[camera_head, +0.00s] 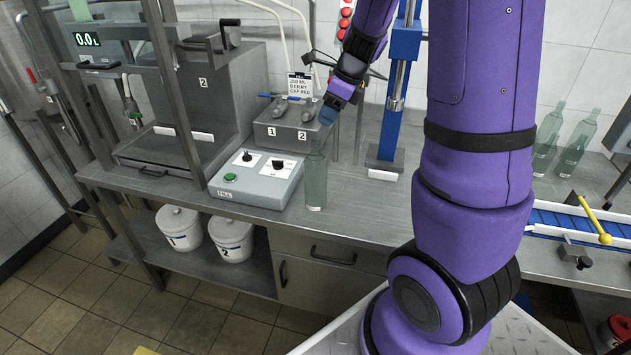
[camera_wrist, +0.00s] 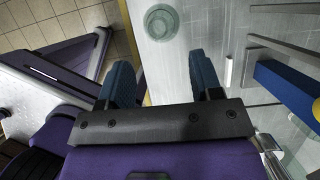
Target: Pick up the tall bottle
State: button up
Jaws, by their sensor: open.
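The tall bottle (camera_head: 316,182), clear pale green glass with a narrow neck, stands upright near the front edge of the steel counter. In the wrist view I see it from above as pale green rings (camera_wrist: 161,21), beyond my fingertips and roughly centred between them. My gripper (camera_head: 328,110) has blue fingers and is just above the bottle's neck in the head view. In the wrist view my gripper (camera_wrist: 160,75) has its two fingers apart with nothing between them.
A control box (camera_head: 257,178) with a green button stands left of the bottle, and a steel box with handles (camera_head: 284,124) behind it. A blue post (camera_head: 397,90) rises behind to the right. More green bottles (camera_head: 573,148) stand far right. Bare counter lies right of the bottle.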

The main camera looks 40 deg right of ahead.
aim_at(318, 138)
jog(key=x, duration=1)
jog(key=shift+s+f, duration=0.2)
jog(key=shift+f, duration=0.05)
grip_shut()
